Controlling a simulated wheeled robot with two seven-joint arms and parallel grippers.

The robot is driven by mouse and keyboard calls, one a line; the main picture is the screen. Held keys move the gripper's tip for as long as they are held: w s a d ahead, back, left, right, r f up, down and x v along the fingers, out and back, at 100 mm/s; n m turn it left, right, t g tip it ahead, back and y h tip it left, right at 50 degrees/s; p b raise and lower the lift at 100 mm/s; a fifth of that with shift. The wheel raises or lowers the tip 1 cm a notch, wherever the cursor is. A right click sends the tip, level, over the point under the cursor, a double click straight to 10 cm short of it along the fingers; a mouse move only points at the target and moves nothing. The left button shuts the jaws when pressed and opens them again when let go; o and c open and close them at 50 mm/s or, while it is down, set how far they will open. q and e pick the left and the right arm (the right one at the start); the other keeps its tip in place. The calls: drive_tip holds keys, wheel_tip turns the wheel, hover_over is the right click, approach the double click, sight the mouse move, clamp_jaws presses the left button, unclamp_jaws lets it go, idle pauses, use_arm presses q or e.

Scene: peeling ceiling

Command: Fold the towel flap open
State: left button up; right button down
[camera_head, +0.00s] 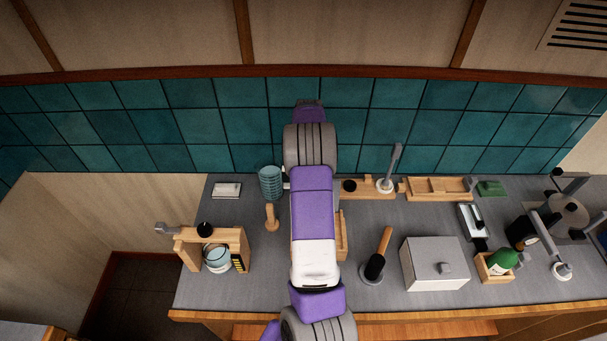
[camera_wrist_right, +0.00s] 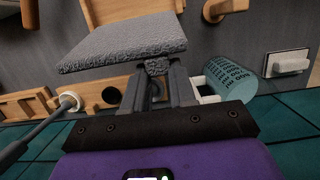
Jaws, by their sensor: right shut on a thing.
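The grey textured towel flap (camera_wrist_right: 120,45) shows in the right wrist view as a thick slab with a small tab at its near edge. My right gripper (camera_wrist_right: 158,78) is shut on that tab. Below the flap in the scene is a wooden holder (camera_wrist_right: 125,10), partly covered by it. In the head view my right arm runs up the middle and hides the towel and the right gripper. Only an edge of the wooden holder (camera_head: 341,238) shows beside the arm. My left gripper is in neither view.
Wooden trays (camera_head: 440,189) line the back by the teal tiled wall (camera_head: 400,122).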

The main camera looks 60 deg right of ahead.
drive_tip(key=shift+x, duration=0.95)
drive_tip(key=c, duration=0.9)
unclamp_jaws()
drive_tip(key=shift+s, duration=0.1)
drive_tip(key=v, duration=0.9)
drive_tip(key=shift+r, duration=0.2)
